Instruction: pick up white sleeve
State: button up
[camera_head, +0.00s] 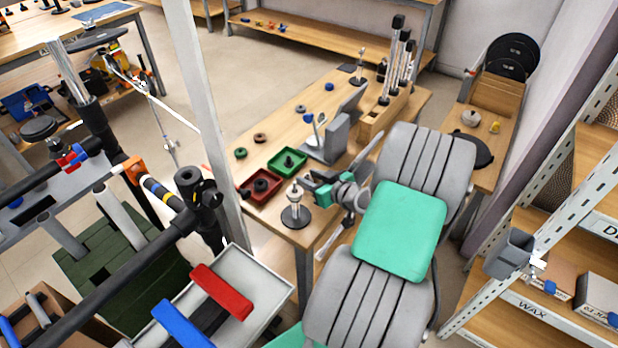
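I cannot single out the white sleeve for certain. A small pale, upright piece (295,200) on a round black base stands at the near corner of the wooden table. No hold on anything shows.
The wooden table (275,222) carries a green tray (288,161), a red tray (262,187) and a grey-green clamp-like device. A grey ribbed form with a green pad (401,231) fills the front middle. Metal shelves (560,205) stand right. Floor (230,75) is clear behind.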

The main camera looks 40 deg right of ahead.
grip_shut()
dwell(0.4)
